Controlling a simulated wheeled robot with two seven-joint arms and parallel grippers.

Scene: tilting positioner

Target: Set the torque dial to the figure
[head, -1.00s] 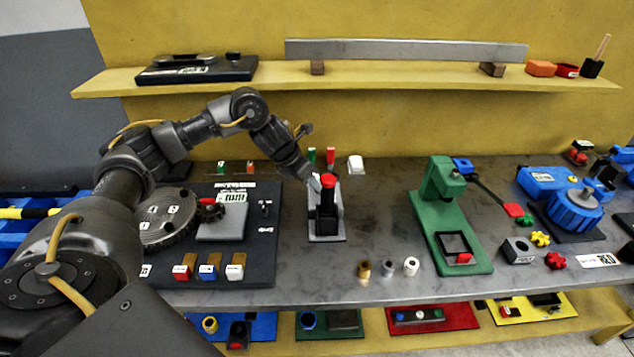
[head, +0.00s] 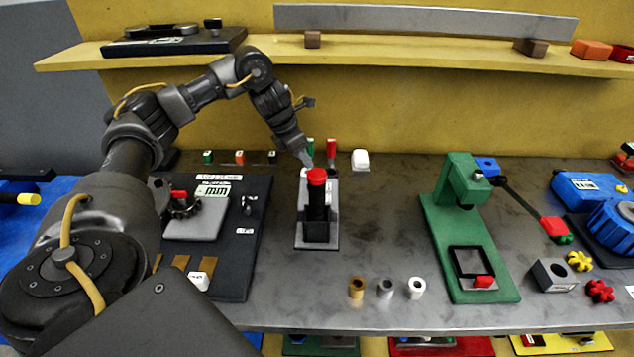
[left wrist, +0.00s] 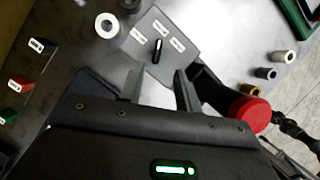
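A black pointer knob (left wrist: 157,50), which looks like the dial, sits on a grey plate (left wrist: 190,42) in the left wrist view. Three white labels stand around it; their figures are too small to read. Its white mark points roughly at the middle label. In the head view the knob is hidden near the black post with the red cap (head: 317,176); the cap also shows in the left wrist view (left wrist: 250,115). My left gripper (left wrist: 160,76) is open and empty, its fingers apart just short of the knob. In the head view the left gripper (head: 306,157) is beside and behind the cap. My right gripper is out of view.
A green press (head: 461,205) stands to the right on the bench. Several small collars, including a white one (head: 416,288), lie near the front edge. A black board (head: 236,255) lies left of the post. A yellow shelf (head: 390,52) runs above the back.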

